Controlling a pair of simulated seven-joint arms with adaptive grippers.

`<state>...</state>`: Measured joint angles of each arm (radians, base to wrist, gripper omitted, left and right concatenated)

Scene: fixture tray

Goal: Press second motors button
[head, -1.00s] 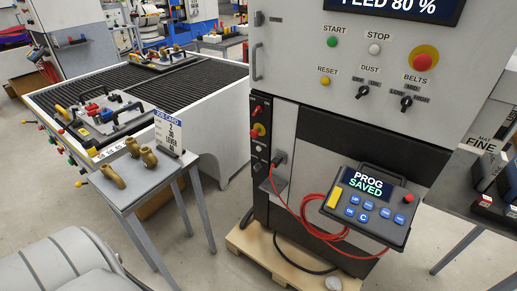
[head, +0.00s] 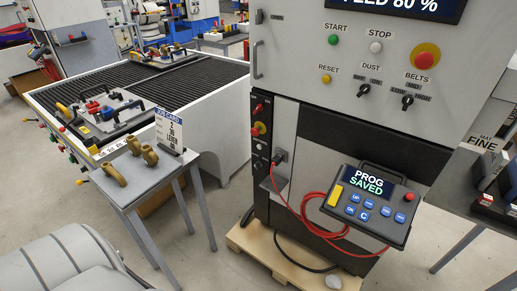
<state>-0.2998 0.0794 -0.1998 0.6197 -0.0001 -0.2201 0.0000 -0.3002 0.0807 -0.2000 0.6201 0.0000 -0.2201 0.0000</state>
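No button labelled for motors can be read in the head view. The machine's control panel (head: 290,60) carries a green START button (head: 334,40), a white STOP button (head: 376,47), a yellow RESET button (head: 326,79) and a large red mushroom button on yellow (head: 424,60). DUST (head: 363,90) and BELTS (head: 407,101) are black rotary switches. A pendant (head: 368,205) hangs lower on the machine; its screen reads PROG SAVED, above several blue keys and beside a red button (head: 409,196).
A small grey table (head: 150,180) at left holds brass fittings (head: 114,174) and a job card (head: 170,131). Behind it is a ribbed-top bench (head: 190,85) with fixtures. A red cable (head: 308,222) loops to the pendant. A wooden pallet (head: 265,252) lies under the machine.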

